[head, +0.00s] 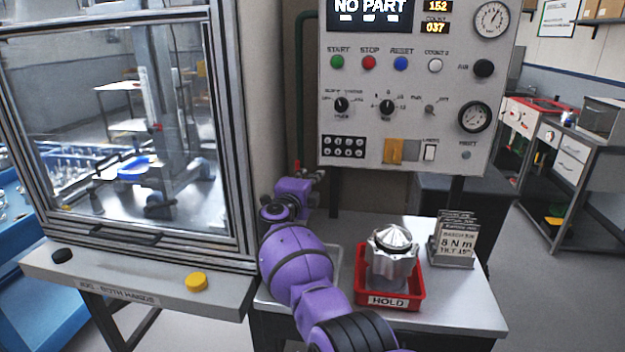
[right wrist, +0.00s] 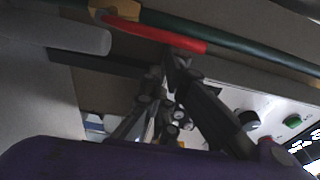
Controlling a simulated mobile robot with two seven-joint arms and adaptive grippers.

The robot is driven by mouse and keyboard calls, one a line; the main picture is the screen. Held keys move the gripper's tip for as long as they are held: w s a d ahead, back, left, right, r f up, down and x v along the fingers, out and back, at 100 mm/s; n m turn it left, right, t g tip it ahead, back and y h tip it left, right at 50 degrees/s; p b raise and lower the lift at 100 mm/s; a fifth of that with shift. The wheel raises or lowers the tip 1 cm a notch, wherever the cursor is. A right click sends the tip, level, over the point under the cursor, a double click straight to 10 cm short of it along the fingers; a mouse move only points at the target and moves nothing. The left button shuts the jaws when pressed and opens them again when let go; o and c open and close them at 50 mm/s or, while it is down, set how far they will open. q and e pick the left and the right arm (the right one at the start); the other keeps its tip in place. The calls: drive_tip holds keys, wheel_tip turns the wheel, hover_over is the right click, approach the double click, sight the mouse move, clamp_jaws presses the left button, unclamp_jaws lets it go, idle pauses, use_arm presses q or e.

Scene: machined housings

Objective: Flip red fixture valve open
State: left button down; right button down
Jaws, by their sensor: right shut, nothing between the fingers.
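The red valve lever (right wrist: 155,33) shows in the right wrist view. It runs from a brass fitting (right wrist: 100,8) and lies nearly parallel to the green pipe (right wrist: 235,42). In the head view a small red part of the valve (head: 298,165) shows at the pipe's lower end, mostly hidden by my purple right arm. My right gripper (right wrist: 172,62) is shut and empty. Its fingertips are close to the free end of the lever; I cannot tell whether they touch. In the head view the fingers are largely hidden behind the wrist. My left gripper is not in view.
The control panel (head: 402,120) stands just right of the pipe, and a glazed machine enclosure (head: 120,130) stands left. A red HOLD tray (head: 362,295) with a metal housing (head: 391,258) sits on the table beside my arm. A sign stack (head: 454,240) stands to its right.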

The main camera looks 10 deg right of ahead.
drive_tip(key=shift+a, duration=0.1)
idle(0.5)
wheel_tip(320, 180, up, 10)
idle(0.4)
